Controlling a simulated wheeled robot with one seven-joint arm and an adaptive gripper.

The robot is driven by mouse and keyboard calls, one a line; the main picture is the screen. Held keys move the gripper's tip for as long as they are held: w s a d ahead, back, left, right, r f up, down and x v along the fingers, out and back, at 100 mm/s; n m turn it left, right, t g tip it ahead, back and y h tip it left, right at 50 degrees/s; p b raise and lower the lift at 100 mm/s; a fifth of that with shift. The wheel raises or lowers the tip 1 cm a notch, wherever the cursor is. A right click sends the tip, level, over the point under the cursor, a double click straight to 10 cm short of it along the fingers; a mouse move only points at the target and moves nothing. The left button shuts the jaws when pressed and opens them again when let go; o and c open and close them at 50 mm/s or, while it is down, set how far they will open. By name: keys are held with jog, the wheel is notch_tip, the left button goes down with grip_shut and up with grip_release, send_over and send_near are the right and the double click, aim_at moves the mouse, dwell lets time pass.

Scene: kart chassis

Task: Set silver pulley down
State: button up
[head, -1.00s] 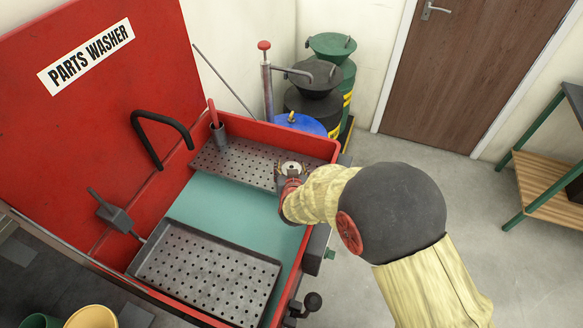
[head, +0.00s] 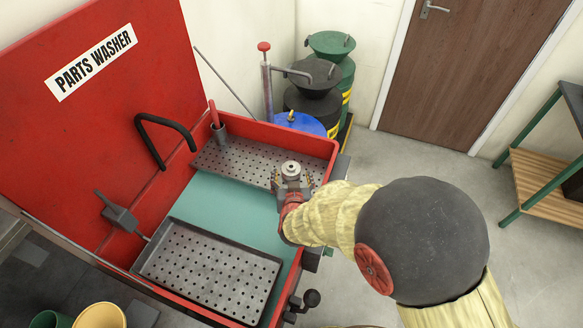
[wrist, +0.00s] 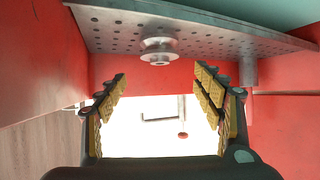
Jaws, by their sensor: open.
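The silver pulley (head: 291,169) sits on the upper perforated shelf (head: 235,153) of the parts washer, near its right end. It also shows in the wrist view (wrist: 158,50), resting against the perforated metal and apart from both fingers. My gripper (head: 292,184) is open and empty just on the near side of the pulley. In the wrist view its padded fingers (wrist: 165,95) are spread wide, with the pulley beyond their tips.
The red washer wall (head: 322,148) stands close to the gripper. A lower perforated tray (head: 207,262) lies at the near left, with a teal basin floor (head: 233,206) between. A brush (head: 216,125) stands in a holder on the upper shelf. Drums (head: 325,75) stand behind.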

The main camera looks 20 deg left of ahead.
jog(key=v, duration=0.3)
jog(key=shift+s+d+p, duration=0.1)
jog(key=shift+s+p, duration=0.1)
jog(key=shift+p, duration=0.15)
jog(key=shift+r, duration=0.15)
jog(key=s+d+r+m+g, duration=0.1)
jog(key=s+d+r+g, duration=0.15)
jog(key=d+r, duration=1.35)
jog(key=s+d+r+m+g+h, duration=0.1)
jog(key=s+d+r, duration=0.3)
jog(key=s+d, duration=0.4)
jog(key=s+d+r+m+g+h, duration=0.1)
jog(key=s+d+r+g+h, duration=0.1)
jog(key=s+d, duration=0.7)
jog(key=shift+s+d+r+m+h, duration=0.3)
jog(key=shift+s+r+h, duration=0.15)
jog(key=shift+r, duration=0.45)
jog(key=shift+a+g, duration=0.1)
jog(key=shift+g, duration=0.15)
